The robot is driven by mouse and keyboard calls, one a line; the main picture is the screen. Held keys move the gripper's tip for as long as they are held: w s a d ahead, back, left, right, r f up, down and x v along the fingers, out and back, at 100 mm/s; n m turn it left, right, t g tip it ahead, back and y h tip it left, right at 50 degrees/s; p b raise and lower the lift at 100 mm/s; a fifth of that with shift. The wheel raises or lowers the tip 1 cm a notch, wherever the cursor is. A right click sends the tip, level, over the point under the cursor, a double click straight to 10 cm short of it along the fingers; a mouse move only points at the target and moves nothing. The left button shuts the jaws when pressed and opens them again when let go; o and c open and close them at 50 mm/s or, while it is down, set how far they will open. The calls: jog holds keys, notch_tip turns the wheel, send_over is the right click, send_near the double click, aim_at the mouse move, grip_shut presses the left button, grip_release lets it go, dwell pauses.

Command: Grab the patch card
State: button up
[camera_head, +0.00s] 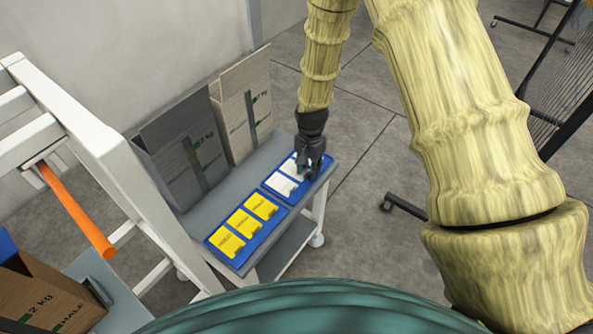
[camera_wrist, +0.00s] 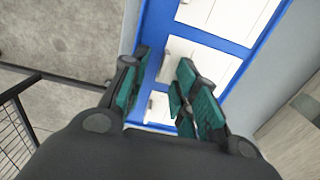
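White cards (camera_head: 280,184) lie in a row in a blue tray (camera_head: 267,188) on the grey side table. Yellow cards with dark print (camera_head: 243,222) lie in a second blue tray (camera_head: 247,252) nearer to me. I cannot tell by label which is the patch card. My gripper (camera_head: 310,174) points down over the far end of the white-card tray and hides part of it. In the wrist view my gripper (camera_wrist: 164,62) has its green-padded fingers apart, with a white card (camera_wrist: 213,68) between and beyond them. Contact with the card cannot be told.
Two open cardboard boxes, one grey (camera_head: 185,150) and one brown (camera_head: 243,110), stand along the table's back. A white frame (camera_head: 100,150) with an orange bar (camera_head: 78,212) stands at left. A brown box (camera_head: 45,300) sits at lower left.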

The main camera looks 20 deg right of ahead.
grip_shut()
jog(key=shift+r, duration=0.15)
